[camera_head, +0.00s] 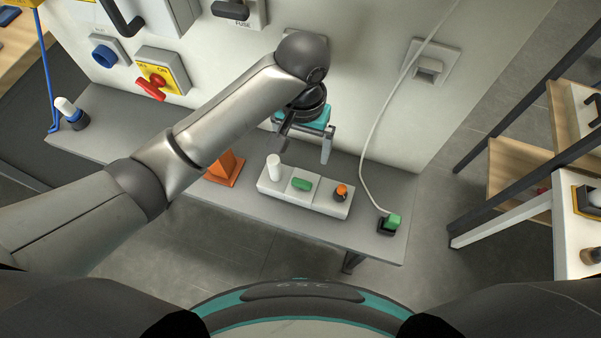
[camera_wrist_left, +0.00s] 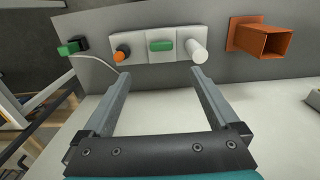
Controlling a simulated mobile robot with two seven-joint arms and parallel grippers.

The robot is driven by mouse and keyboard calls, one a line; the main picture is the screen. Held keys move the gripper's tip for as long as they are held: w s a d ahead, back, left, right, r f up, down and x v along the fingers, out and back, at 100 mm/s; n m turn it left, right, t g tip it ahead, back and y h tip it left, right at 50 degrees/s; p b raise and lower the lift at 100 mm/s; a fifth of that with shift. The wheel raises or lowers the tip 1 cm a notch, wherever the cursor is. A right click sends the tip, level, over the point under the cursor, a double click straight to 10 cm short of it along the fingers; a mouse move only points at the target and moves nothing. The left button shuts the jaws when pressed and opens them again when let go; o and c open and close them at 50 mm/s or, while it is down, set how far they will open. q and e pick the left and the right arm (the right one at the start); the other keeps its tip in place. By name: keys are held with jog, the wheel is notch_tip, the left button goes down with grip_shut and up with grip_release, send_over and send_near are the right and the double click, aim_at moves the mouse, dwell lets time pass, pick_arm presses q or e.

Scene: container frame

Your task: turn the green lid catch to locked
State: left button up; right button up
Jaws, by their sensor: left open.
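The green catch (camera_head: 302,184) is a small oblong piece on the middle section of a white block (camera_head: 268,186) on the grey shelf. In the left wrist view the catch (camera_wrist_left: 160,45) lies lengthwise along the block. My left gripper (camera_head: 306,146) is open and empty, on the wall side of the block and apart from the catch. In the left wrist view the catch shows beyond the gap between the fingertips (camera_wrist_left: 160,75). A white peg (camera_head: 274,166) and an orange knob (camera_head: 341,191) flank the catch. My right gripper is not in view.
An orange holder (camera_head: 225,168) stands left of the block on the shelf (camera_head: 200,200). A green plug (camera_head: 393,220) on a white cable lies at the right. A red switch (camera_head: 151,88) on a yellow plate and a blue knob (camera_head: 104,56) are on the wall.

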aim_at(302, 182)
pick_arm(q)
notch_tip(302, 182, down, 15)
jog(key=b, duration=0.2)
jog(key=shift+b, duration=0.4)
jog(key=shift+a, duration=0.1)
jog(key=c, duration=1.4)
